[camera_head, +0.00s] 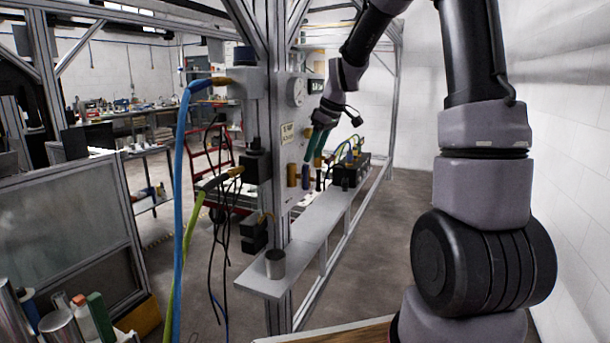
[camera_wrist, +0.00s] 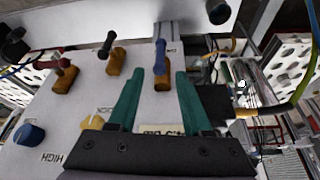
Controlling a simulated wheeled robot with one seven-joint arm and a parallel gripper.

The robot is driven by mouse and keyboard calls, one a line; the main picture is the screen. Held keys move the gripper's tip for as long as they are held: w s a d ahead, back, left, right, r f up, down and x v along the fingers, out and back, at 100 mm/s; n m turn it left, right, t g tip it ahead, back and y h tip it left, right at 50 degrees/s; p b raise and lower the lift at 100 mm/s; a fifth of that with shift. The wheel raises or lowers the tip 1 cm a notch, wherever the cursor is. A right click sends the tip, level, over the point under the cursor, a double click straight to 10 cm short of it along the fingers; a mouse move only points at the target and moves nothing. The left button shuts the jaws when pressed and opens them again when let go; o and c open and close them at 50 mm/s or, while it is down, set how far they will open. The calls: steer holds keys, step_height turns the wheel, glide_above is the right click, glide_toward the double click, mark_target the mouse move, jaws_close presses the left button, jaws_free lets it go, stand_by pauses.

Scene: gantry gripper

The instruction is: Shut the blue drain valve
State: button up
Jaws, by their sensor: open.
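The blue drain valve (camera_wrist: 161,58) shows in the wrist view as a blue lever on a brass body, on a pale panel. Its lever runs up the picture, roughly in line with the brass body. My gripper (camera_wrist: 159,76) is open, with its two green fingers on either side of the brass body in the picture. I cannot tell whether either finger touches the valve. In the head view my gripper (camera_head: 316,142) is at the panel, just above a row of small valves.
A black-handled valve (camera_wrist: 107,44) and a red-handled valve (camera_wrist: 64,68) sit to the left on the same panel. A blue knob (camera_wrist: 29,134) and a yellow knob (camera_wrist: 92,122) are lower. In the head view, a narrow shelf (camera_head: 312,228) runs below, bearing a metal cup (camera_head: 275,264).

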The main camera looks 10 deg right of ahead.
mark_target(306, 175)
steer(key=x, duration=0.8)
steer(key=shift+f, duration=0.25)
jaws_close()
